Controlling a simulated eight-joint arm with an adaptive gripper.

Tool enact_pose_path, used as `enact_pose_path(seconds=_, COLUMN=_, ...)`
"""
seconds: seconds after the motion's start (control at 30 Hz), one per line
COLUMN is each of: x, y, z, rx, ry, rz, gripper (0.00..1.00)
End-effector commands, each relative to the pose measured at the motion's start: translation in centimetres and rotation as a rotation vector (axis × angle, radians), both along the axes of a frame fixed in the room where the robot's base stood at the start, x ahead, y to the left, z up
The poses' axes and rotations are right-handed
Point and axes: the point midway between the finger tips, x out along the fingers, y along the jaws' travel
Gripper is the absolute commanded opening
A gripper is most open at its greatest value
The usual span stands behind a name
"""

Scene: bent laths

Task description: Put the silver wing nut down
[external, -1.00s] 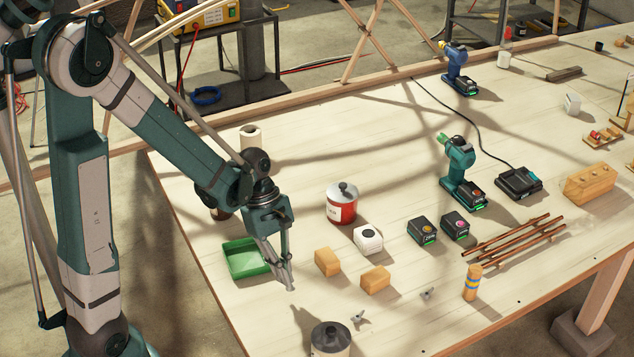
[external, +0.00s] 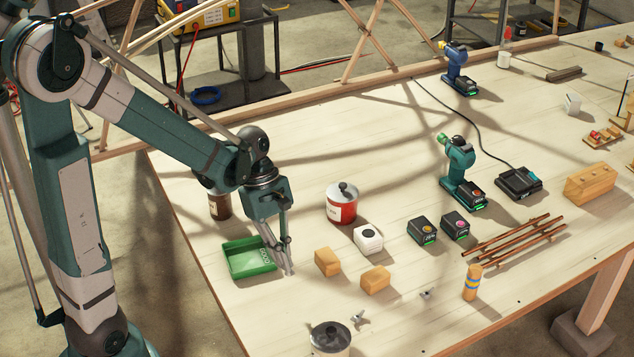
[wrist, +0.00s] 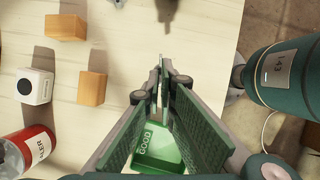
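My gripper (external: 288,268) hangs above the table, just right of the green tray (external: 234,264). Its fingers are drawn close together at the tips, also in the wrist view (wrist: 160,72). Whether a small wing nut sits between them cannot be made out. One silver wing nut (external: 358,317) lies on the table near the front, beside a dark-lidded tin. Another wing nut (external: 426,294) lies farther right. In the wrist view the green tray (wrist: 150,160) shows behind and below the fingers, with the word GOOD on it.
Two wooden blocks (external: 327,262) (external: 375,279), a white block (external: 368,240) and a red tin (external: 341,203) stand right of the gripper. The dark-lidded tin (external: 330,338) stands at the front. The table's left edge runs close beside the tray.

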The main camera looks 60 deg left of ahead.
Motion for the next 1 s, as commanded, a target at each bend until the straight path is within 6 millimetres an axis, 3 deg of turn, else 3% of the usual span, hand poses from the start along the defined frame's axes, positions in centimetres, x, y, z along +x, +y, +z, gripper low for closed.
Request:
enact_pose_path(seconds=0.37, x=0.0, y=0.2, z=0.0, rx=0.0, ry=0.0, rz=0.0, gripper=0.0)
enact_pose_path(seconds=0.57, x=-0.2, y=1.4, z=0.1, rx=0.003, ry=0.0, rz=-0.009, gripper=0.0)
enact_pose_path(seconds=0.77, x=-0.9, y=4.2, z=0.2, rx=0.008, ry=0.001, rz=-0.03, gripper=0.0)
enact_pose_path(seconds=1.0, x=-2.3, y=8.8, z=0.5, rx=0.011, ry=0.002, rz=-0.068, gripper=0.0)
